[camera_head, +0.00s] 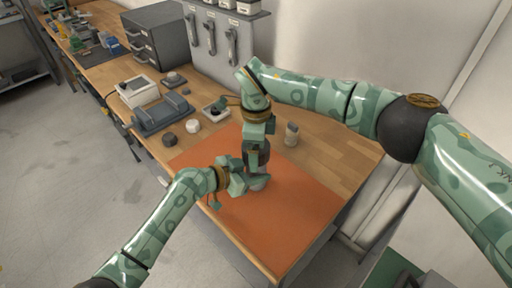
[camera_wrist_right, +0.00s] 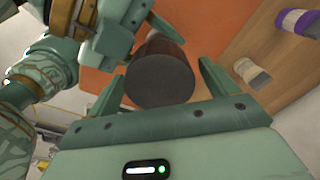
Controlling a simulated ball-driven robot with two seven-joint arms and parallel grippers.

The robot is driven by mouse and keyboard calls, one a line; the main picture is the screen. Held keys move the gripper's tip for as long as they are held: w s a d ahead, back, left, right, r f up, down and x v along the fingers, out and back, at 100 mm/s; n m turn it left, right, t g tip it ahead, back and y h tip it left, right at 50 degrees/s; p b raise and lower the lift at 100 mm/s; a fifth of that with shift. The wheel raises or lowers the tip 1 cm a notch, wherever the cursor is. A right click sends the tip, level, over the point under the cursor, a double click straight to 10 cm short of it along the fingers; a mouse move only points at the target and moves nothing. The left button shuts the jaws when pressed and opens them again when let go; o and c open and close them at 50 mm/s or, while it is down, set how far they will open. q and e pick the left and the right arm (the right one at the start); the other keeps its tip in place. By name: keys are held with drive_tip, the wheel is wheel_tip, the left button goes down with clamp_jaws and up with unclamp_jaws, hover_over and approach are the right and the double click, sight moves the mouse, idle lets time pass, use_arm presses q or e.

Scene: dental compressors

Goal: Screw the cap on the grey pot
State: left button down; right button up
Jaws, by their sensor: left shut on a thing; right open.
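A dark grey round pot (camera_wrist_right: 158,75) stands between my grippers above the orange mat, its flat round top facing the right wrist camera. I cannot tell whether that top is a cap or the pot's own surface. My left gripper (camera_head: 246,182) is shut on the pot from the left, low over the mat. My right gripper (camera_head: 257,150) points down over the pot; in the wrist view its open fingers (camera_wrist_right: 157,82) stand on either side of the round top, apart from it. In the head view the grippers hide most of the pot.
The orange mat (camera_head: 290,220) is bare toward the front. A small grey-and-white jar (camera_head: 291,135) stands behind it at the right. A dark disc (camera_head: 169,139), a white disc (camera_head: 193,126) and a blue-grey holder (camera_head: 160,115) are at the left. Grey drawers (camera_head: 160,35) stand at the back.

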wheel_tip(320, 180, up, 4)
drive_tip(key=shift+r, duration=0.1)
drive_tip(key=shift+a, duration=0.1)
drive_tip(key=shift+c, duration=0.4)
